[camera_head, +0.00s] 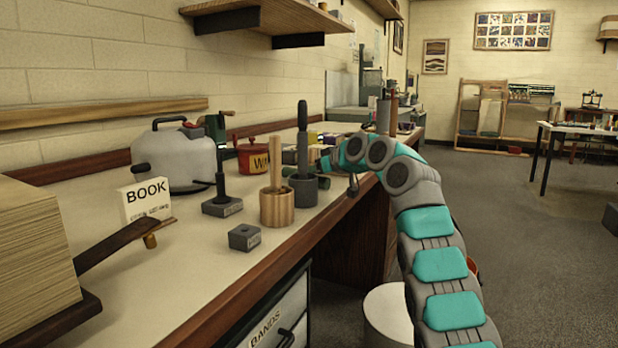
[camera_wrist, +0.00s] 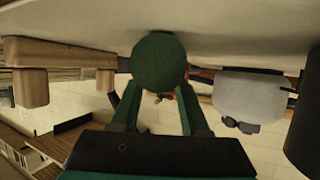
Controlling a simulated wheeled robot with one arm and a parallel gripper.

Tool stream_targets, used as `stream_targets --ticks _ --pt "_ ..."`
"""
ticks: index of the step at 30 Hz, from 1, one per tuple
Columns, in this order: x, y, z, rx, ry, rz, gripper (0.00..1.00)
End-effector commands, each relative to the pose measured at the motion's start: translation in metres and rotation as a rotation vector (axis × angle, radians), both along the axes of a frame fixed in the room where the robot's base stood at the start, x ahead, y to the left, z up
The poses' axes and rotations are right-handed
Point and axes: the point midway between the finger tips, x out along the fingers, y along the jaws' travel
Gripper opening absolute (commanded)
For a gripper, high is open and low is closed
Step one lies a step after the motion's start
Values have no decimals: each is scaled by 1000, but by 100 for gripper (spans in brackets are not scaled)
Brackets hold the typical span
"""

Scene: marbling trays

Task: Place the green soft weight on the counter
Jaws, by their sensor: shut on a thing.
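The green soft weight (camera_wrist: 159,62) is a dark green rounded piece between the two green fingers of my gripper (camera_wrist: 160,95) in the wrist view. My gripper is shut on it. The pale counter (camera_wrist: 225,25) fills the top of that inverted view, very close to the weight; I cannot tell whether they touch. In the head view my gripper (camera_head: 322,166) is low over the counter (camera_head: 190,265), just behind the grey mortar and pestle. A dark green bit, likely the weight (camera_head: 289,171), shows left of the mortar, which partly hides the grip.
The grey mortar (camera_head: 303,188) and a wooden mortar (camera_head: 277,206) stand close in front of my gripper. A red pot (camera_head: 253,160), a dark stand (camera_head: 222,207), a small grey block (camera_head: 244,237) and a white jug (camera_head: 174,158) are nearby.

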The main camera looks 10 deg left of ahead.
Motion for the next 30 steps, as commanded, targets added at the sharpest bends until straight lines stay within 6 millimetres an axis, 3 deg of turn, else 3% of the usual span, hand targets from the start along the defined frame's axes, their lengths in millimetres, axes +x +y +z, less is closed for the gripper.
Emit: stream_targets --ticks 10,11,18,30 --pt "0 0 -2 1 -2 -1 0" --pt "0 -1 -2 0 -1 -1 47" --pt "0 -1 -1 0 -1 -1 74" --pt "-2 -4 2 1 -2 -2 75"
